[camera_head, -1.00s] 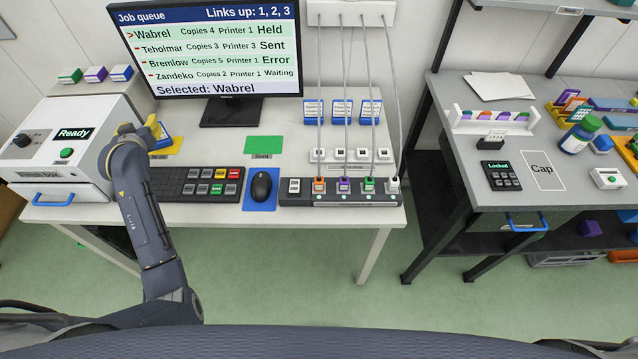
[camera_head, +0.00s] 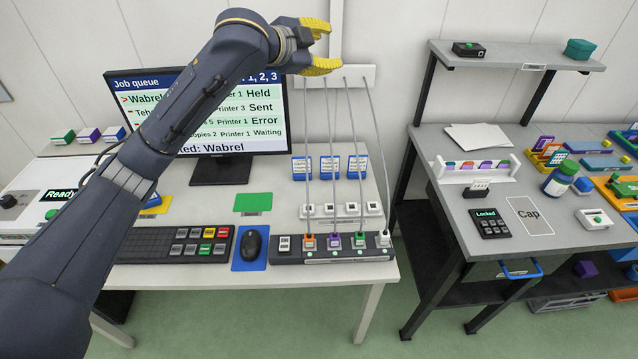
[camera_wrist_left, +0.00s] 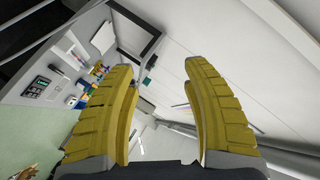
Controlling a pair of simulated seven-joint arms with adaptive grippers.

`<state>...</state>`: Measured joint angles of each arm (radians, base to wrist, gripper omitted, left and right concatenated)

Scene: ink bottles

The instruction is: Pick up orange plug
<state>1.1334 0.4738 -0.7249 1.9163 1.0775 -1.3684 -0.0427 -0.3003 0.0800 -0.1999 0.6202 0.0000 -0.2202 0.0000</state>
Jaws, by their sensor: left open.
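The orange plug (camera_head: 309,242) sits at the left end of the row of plugs on the dark strip (camera_head: 344,253) at the front of the table. A grey cable runs up from it to the white wall box. Purple (camera_head: 335,241), green (camera_head: 360,240) and white (camera_head: 384,238) plugs stand to its right. My left gripper (camera_head: 328,46) is raised high in front of the wall box, well above the plugs. Its yellow fingers are open and empty in the left wrist view (camera_wrist_left: 165,105). The orange plug cannot be made out there. My right gripper is not in view.
Several grey cables hang from the wall box (camera_head: 358,76) to the strip. The monitor (camera_head: 220,160), keyboard (camera_head: 185,245) and mouse (camera_head: 251,245) are to the left. A grey workbench (camera_head: 470,215) with a raised shelf (camera_head: 500,56) stands on the right.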

